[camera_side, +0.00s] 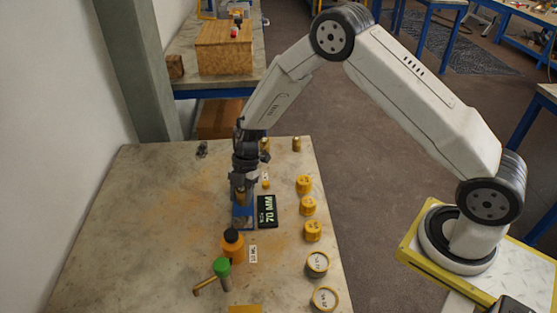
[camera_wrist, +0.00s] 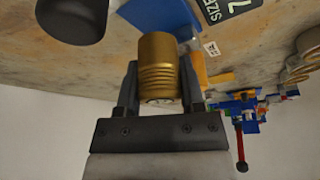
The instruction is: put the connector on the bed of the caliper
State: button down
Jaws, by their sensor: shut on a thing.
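The connector (camera_wrist: 158,65) is a brass, ribbed cylinder, held between the two fingers of my gripper (camera_wrist: 160,95) in the wrist view. In the side view my gripper (camera_side: 240,186) points down over the blue caliper (camera_side: 242,222), with a bit of brass showing at its fingertips. Part of the blue caliper also shows beyond the connector in the wrist view (camera_wrist: 158,14). The fingers hide much of the connector and the caliper in the side view, so I cannot tell whether the connector touches the bed.
A black display (camera_side: 267,211) reading 70 MM lies right of the caliper. The table's left side is clear.

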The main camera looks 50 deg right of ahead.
aim_at(241, 204)
jog(key=shift+w+f, duration=0.2)
jog(key=shift+f, duration=1.6)
jog(key=shift+f, duration=0.1)
jog(key=shift+c, duration=2.4)
grip_release()
jog(key=v, duration=1.2)
